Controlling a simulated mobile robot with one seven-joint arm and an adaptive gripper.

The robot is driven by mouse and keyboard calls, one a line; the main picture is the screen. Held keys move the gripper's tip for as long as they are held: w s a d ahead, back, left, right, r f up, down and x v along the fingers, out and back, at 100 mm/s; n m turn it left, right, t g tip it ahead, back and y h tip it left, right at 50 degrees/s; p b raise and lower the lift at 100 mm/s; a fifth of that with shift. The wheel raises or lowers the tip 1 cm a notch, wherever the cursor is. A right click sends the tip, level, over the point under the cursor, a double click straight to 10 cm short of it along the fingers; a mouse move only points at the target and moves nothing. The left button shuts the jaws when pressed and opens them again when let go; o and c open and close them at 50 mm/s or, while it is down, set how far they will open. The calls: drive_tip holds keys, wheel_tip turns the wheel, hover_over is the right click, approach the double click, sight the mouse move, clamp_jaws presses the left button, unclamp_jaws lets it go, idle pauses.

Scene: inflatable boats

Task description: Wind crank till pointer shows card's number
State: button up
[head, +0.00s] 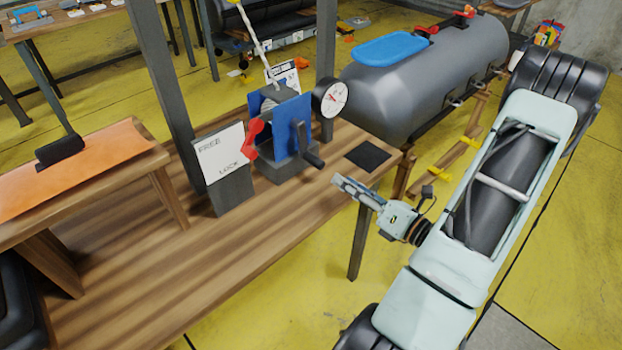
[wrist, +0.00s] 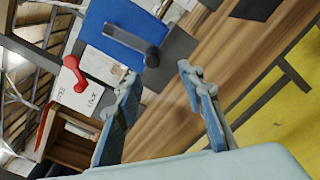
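A blue winch (head: 292,125) stands on the wooden bench, with a dark crank (head: 310,158) on its near side. In the wrist view the crank (wrist: 125,41) crosses the blue plate, its dark knob end just beyond my fingertips. A round white dial (head: 331,96) with a reddish pointer sits at the winch's upper right; its reading is too small to tell. A white card (head: 283,74) stands behind the winch, its number unreadable. My gripper (head: 341,182) is open and empty, right of and below the crank, apart from it. Its spread fingers (wrist: 158,76) show in the wrist view.
A red lever (head: 252,138) is on the winch's left side, beside a FREE/LOCK sign (head: 220,154). Grey uprights (head: 160,70) flank the winch. A dark pad (head: 368,156) lies near the bench corner. A grey inflatable tube (head: 425,80) lies behind; the bench (head: 250,235) in front is clear.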

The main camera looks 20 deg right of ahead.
sight(312, 160)
drive_tip(key=n+b, duration=0.1)
drive_tip(key=n, duration=0.1)
drive_tip(key=n+b, duration=0.1)
drive_tip(key=n, duration=0.1)
drive_tip(key=w+a+n+b, duration=0.1)
drive_tip(key=n, duration=0.1)
drive_tip(key=shift+r+n, duration=0.3)
drive_tip(key=shift+n, duration=0.1)
drive_tip(key=x, duration=1)
drive_tip(key=shift+w+a+r+b, duration=0.1)
drive_tip(key=shift+w+a+b, duration=0.05)
drive_tip(key=shift+w+b, duration=0.15)
drive_tip(key=shift+c, duration=0.6)
clamp_jaws()
